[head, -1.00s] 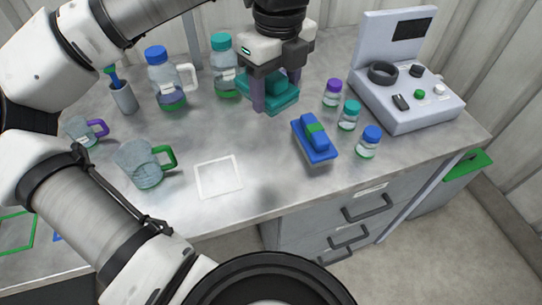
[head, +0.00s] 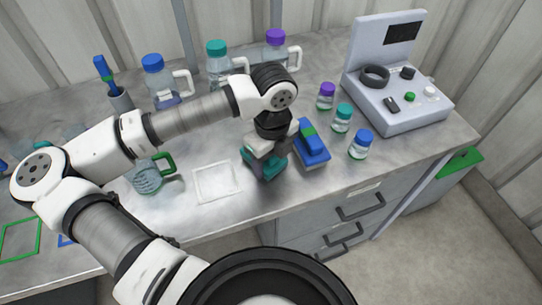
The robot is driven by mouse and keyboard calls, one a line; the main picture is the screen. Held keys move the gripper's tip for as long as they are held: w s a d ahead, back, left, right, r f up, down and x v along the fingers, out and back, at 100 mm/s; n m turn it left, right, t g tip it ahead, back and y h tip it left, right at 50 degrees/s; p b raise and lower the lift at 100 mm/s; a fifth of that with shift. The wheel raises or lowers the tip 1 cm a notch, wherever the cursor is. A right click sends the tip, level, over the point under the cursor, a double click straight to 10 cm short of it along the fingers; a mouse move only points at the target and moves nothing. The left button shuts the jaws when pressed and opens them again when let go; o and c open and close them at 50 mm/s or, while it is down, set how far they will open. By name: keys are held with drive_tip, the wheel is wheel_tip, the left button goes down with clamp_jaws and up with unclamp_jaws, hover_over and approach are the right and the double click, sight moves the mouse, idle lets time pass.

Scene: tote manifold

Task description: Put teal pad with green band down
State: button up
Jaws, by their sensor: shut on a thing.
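The teal pad (head: 277,158) is in my gripper (head: 264,170), low over the table just left of a blue pad with a green band (head: 313,145). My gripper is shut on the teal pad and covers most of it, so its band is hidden. I cannot tell whether the teal pad touches the table. A white square outline (head: 217,182) marks the table just left of my gripper; no pad lies in it.
A mug with a green handle (head: 150,176) stands left of the white square. Small capped vials (head: 341,118) and a grey instrument (head: 400,90) stand to the right. Jugs with coloured lids (head: 160,80) line the back. The table's front edge (head: 250,208) is close.

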drive_tip(key=shift+f+b, duration=0.3)
drive_tip(key=o, duration=1.3)
drive_tip(key=shift+r, duration=0.1)
drive_tip(key=shift+r+p, duration=0.25)
drive_tip(key=shift+p, duration=0.15)
wheel_tip(320, 180, up, 12)
drive_tip(key=shift+d+f+b, duration=0.1)
drive_tip(key=shift+b, duration=0.9)
